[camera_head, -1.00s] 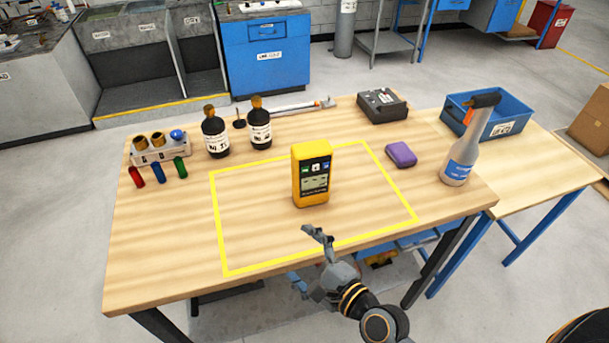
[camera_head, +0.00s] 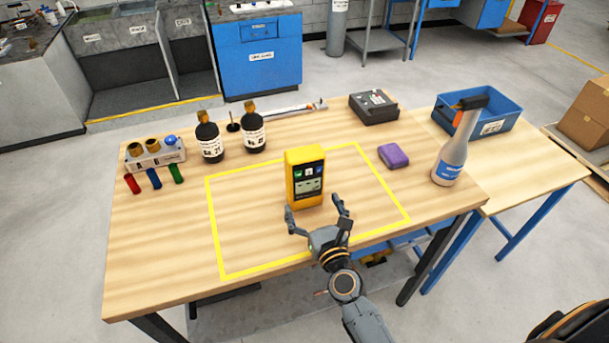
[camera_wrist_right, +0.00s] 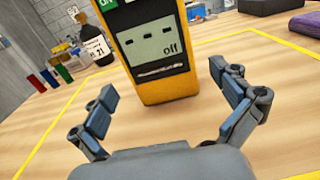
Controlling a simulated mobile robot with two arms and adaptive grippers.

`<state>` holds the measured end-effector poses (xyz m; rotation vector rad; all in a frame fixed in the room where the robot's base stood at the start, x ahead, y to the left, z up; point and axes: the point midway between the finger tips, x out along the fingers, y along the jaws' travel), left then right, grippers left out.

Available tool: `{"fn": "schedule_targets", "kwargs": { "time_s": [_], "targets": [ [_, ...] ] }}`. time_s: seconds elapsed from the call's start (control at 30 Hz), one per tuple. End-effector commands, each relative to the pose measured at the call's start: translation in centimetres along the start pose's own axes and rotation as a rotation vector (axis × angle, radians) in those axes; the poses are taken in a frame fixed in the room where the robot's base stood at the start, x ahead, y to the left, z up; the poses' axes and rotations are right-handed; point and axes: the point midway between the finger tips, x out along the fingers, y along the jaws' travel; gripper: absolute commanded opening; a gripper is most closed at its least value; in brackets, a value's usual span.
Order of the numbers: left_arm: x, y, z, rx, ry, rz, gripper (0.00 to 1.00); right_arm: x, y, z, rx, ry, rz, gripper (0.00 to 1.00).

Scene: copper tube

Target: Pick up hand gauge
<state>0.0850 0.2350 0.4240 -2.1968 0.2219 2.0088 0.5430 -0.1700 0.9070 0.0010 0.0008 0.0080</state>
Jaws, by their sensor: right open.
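The hand gauge (camera_head: 304,178) is a yellow handheld device with a dark front panel. It stands upright on the wooden table inside the yellow taped outline. In the right wrist view the gauge (camera_wrist_right: 167,85) stands ahead of the fingers, and its screen reads "off". My right gripper (camera_head: 314,207) is open and empty just in front of the gauge, fingers pointing toward it. In the right wrist view its fingers (camera_wrist_right: 170,92) are spread wide, with the gauge beyond and between them, apart from both. My left gripper is not in view.
Two dark bottles (camera_head: 253,135) stand behind left of the outline. A rack (camera_head: 157,157) with small coloured tubes sits at the left. A purple item (camera_head: 393,156), a spray bottle (camera_head: 451,160), a dark box (camera_head: 373,108) and a blue bin (camera_head: 503,117) are at the right.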

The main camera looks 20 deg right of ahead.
Motion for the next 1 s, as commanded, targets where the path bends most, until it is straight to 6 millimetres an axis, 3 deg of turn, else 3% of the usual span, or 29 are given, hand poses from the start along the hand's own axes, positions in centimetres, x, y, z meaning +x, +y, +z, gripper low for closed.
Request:
{"fn": "schedule_targets", "kwargs": {
  "time_s": [0.17, 0.5, 0.77, 1.0],
  "targets": [
    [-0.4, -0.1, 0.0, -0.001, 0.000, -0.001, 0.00, 1.2, 0.0, 0.2, -0.001, 0.000, 0.001, 1.00],
    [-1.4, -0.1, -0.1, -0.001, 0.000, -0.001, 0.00, 5.5, 0.1, 0.4, -0.002, 0.000, 0.002, 1.00],
    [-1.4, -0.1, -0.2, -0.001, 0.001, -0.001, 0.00, 5.7, 0.0, 0.3, -0.001, 0.000, 0.001, 1.00],
    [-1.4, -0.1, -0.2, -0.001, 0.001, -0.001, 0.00, 5.7, 0.0, 0.3, -0.001, 0.000, 0.001, 0.55]
  ]
}}
